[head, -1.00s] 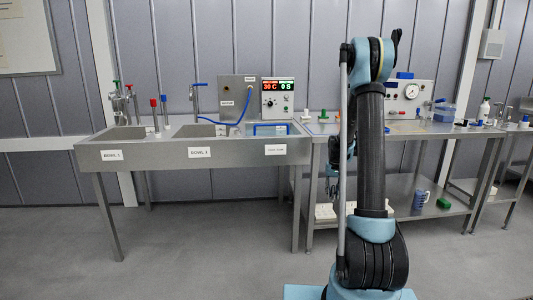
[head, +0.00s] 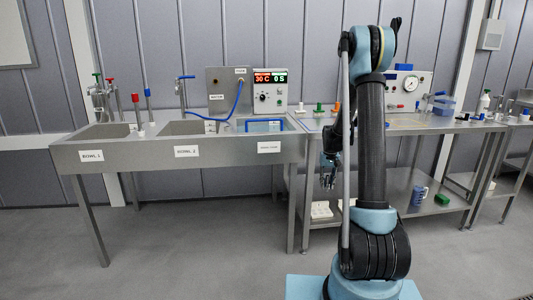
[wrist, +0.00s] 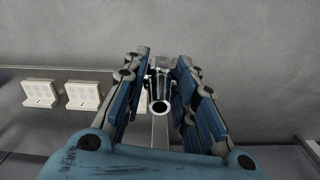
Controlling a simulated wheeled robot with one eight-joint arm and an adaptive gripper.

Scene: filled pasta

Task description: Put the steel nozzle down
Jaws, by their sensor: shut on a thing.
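The steel nozzle (wrist: 160,106) is a small metal tube with a round open end that faces the wrist camera. My gripper (wrist: 158,78) is shut on it, with a blue-padded finger on each side. In the head view my gripper (head: 328,176) hangs beside my arm, in front of the workbench and below the level of its top (head: 420,122). The nozzle is too small to make out in the head view.
A blue mug (head: 420,195) and a green block (head: 442,199) stand farther right. A sink unit (head: 120,156) stands left. The floor in front is clear.

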